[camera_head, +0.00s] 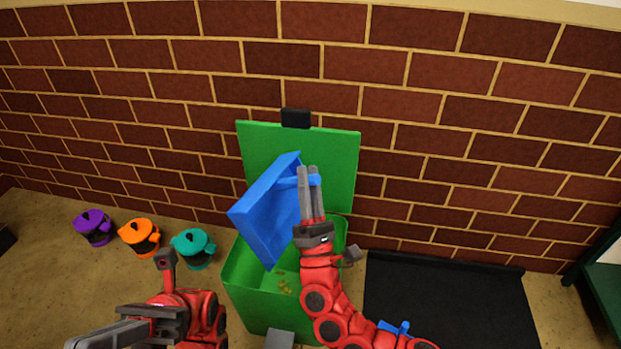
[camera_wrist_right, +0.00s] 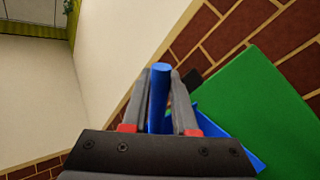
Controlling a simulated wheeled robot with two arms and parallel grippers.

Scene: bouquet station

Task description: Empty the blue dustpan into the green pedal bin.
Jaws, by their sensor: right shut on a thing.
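The blue dustpan (camera_head: 266,216) is held tilted steeply above the open green pedal bin (camera_head: 255,281). My right gripper (camera_head: 309,178) is shut on its blue handle, which shows between the fingers in the right wrist view (camera_wrist_right: 159,100). The bin's green lid (camera_head: 341,163) stands upright against the wall side. Small yellowish bits (camera_head: 284,284) show inside the bin, below the pan.
Purple (camera_head: 93,227), orange (camera_head: 139,236) and teal (camera_head: 193,248) lidded pots stand on the floor left of the bin. A black mat (camera_head: 445,300) lies to the right, with a small blue object (camera_head: 396,328) near its left edge. A brick wall (camera_head: 430,130) closes the back.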

